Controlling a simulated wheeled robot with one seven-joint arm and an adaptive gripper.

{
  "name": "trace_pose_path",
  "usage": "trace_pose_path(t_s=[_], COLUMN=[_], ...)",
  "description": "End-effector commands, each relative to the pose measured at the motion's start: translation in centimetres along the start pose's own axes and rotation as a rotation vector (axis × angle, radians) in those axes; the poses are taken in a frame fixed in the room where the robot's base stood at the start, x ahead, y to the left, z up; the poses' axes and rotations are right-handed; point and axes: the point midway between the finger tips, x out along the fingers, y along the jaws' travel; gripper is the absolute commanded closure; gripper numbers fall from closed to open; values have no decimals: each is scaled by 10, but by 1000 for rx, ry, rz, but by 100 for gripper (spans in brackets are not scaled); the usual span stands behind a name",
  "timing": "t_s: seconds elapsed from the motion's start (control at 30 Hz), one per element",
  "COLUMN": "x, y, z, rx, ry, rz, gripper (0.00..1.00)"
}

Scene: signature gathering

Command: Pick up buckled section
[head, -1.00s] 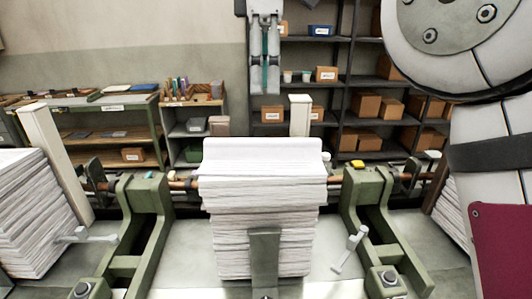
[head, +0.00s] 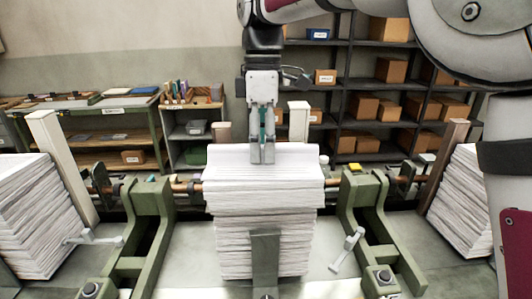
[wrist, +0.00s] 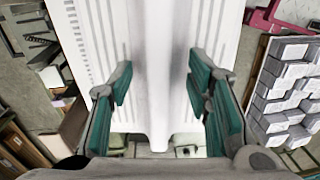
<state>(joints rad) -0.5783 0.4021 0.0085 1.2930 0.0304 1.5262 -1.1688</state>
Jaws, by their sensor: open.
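The buckled section (head: 262,158) is the white top section on the tall paper stack (head: 262,210) in the middle of the head view. In the wrist view, the buckled section (wrist: 158,45) shows a raised ridge running lengthwise, with printed lines on both sides. My gripper (head: 262,158) points down over the top of the stack in the head view. In the wrist view my gripper (wrist: 157,85) is open, its green-padded fingers on either side of the ridge with gaps between. I cannot tell whether the fingertips touch the paper.
Green clamp frames (head: 147,215) and (head: 365,215) flank the stack. More paper stacks stand at the left (head: 30,215) and right (head: 462,200). A grey upright plate (head: 265,260) stands before the middle stack. Shelves with boxes (head: 365,105) are behind.

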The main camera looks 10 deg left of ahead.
Motion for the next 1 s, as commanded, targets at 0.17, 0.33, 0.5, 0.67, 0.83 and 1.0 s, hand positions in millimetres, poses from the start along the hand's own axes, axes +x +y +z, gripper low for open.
trace_pose_path(t_s=[0.17,0.33,0.5,0.67,0.83,1.0], x=[8,8,8,8,8,4], y=[0,1,1,0,0,-3], z=[0,0,0,0,0,0], rx=[0,1,1,1,1,1], ry=[0,0,0,0,0,0], rz=[0,0,0,-1,-1,-1], gripper=[55,57,96,100,100,100])
